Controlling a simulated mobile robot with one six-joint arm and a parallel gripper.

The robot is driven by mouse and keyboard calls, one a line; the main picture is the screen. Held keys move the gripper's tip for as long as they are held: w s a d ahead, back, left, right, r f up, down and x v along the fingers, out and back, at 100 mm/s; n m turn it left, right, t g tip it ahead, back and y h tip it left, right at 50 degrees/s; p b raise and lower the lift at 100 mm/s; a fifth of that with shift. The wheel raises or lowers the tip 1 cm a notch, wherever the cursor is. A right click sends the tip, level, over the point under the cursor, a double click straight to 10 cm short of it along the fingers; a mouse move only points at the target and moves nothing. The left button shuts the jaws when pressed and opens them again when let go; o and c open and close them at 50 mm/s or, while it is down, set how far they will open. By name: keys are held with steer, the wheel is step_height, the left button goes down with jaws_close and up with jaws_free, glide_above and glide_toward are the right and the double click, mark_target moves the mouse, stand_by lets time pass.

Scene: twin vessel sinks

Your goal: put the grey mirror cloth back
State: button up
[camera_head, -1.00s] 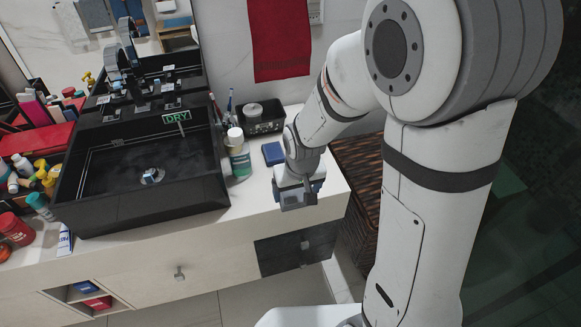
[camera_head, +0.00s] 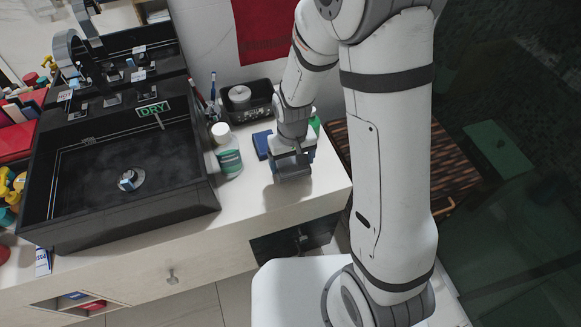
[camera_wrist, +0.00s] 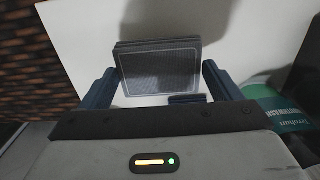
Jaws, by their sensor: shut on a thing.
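The grey mirror cloth (camera_wrist: 160,70) is a folded rectangle with a pale border line. In the wrist view it sits between the two dark blue fingers of my gripper (camera_wrist: 162,82), which is shut on it. In the head view my gripper (camera_head: 291,158) is low over the right end of the white counter (camera_head: 255,195), and the grey cloth (camera_head: 293,174) shows at its tips. I cannot tell whether the cloth touches the counter.
A blue box (camera_head: 262,145) is close left of my gripper. A green-labelled bottle (camera_head: 229,158) stands between it and the black sink (camera_head: 88,205). A black tray (camera_head: 257,100) is behind, near the wall. A red towel (camera_head: 262,35) hangs above.

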mark_target(292, 166)
step_height(292, 166, down, 4)
steer(key=shift+s+a+r, duration=0.1)
steer(key=shift+s+r, duration=0.05)
steer(key=o, duration=0.9)
step_height(292, 166, up, 12)
steer(key=s+d+r+m+t, duration=0.2)
steer(key=s+d+r+m, duration=0.1)
steer(key=s+d+r, duration=0.9)
step_height(292, 166, up, 2)
steer(key=shift+s+r+t, duration=0.15)
steer(key=shift+r+t, duration=0.05)
steer(key=shift+t, duration=0.2)
